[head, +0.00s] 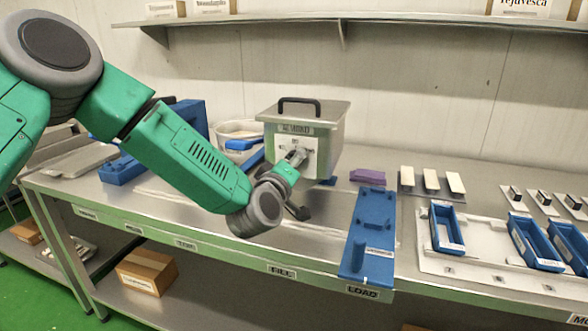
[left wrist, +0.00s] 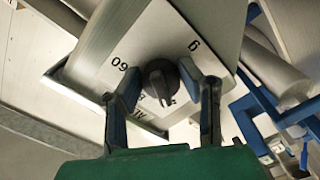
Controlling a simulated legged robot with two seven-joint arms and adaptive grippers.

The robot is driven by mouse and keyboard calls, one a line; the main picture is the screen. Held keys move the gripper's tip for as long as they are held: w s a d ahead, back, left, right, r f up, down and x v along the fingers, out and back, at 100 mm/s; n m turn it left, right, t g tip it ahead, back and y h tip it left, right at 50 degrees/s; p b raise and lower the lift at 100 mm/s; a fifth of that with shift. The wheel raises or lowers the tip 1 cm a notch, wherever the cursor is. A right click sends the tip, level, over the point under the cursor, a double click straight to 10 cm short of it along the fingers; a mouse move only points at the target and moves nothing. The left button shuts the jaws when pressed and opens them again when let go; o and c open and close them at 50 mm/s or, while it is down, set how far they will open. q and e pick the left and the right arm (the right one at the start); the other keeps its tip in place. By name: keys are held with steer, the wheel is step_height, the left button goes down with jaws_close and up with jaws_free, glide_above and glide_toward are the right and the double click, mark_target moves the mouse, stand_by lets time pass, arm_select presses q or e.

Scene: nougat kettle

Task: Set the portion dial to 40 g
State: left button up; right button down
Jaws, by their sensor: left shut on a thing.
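A metal box with a lid and black handle (head: 300,106) stands on the steel bench. Its front carries a white plate (head: 288,142), partly hidden by my left gripper (head: 297,157). In the left wrist view the portion dial is a round black knob (left wrist: 160,80) on this plate (left wrist: 150,45), with printed marks around it. My left gripper (left wrist: 163,85) is shut on the knob, one finger on each side. Some marks are covered by the fingers, and I cannot tell which mark the knob points to. My right gripper is not in view.
A long blue block (head: 368,235) lies right of the box, near purple pieces (head: 368,176). Blue trays (head: 446,228) stand on a white board (head: 480,268) further right. A white pot (head: 240,129) and blue parts (head: 122,170) are at left. A shelf (head: 400,17) runs above.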

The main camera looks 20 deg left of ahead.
arm_select(q)
steer(key=shift+n, duration=0.6)
steer(key=o, duration=1.1)
steer(key=shift+w+a, duration=0.1)
steer(key=shift+a, duration=0.05)
steer(key=s, duration=1.2)
steer(key=shift+a, duration=0.2)
steer(key=shift+w+f, duration=0.1)
steer(key=s+f+m+g+h, duration=0.1)
steer(key=s+f+m+g, duration=0.35)
steer(key=s+f, duration=0.6)
steer(key=s+f+m+g+h, duration=0.1)
steer(key=s+f+m+g, duration=0.3)
steer(key=f, duration=1.2)
steer(key=s+a+f+m+g+y, duration=0.1)
steer(key=s+a+f+g, duration=0.1)
steer(key=s, duration=0.5)
steer(key=s+a+f+m+g, duration=0.1)
steer(key=s+a+f+g, duration=0.2)
steer(key=s, duration=0.4)
steer(key=s+a+f+m+g+y+b, duration=0.1)
steer(key=s+a+f+m+g, duration=0.1)
steer(key=s, duration=0.5)
step_height(320, 180, down, 3)
steer(key=shift+a+r+g+y, duration=0.1)
steer(key=shift+a+g+y, duration=0.2)
steer(key=shift+a+g, duration=0.5)
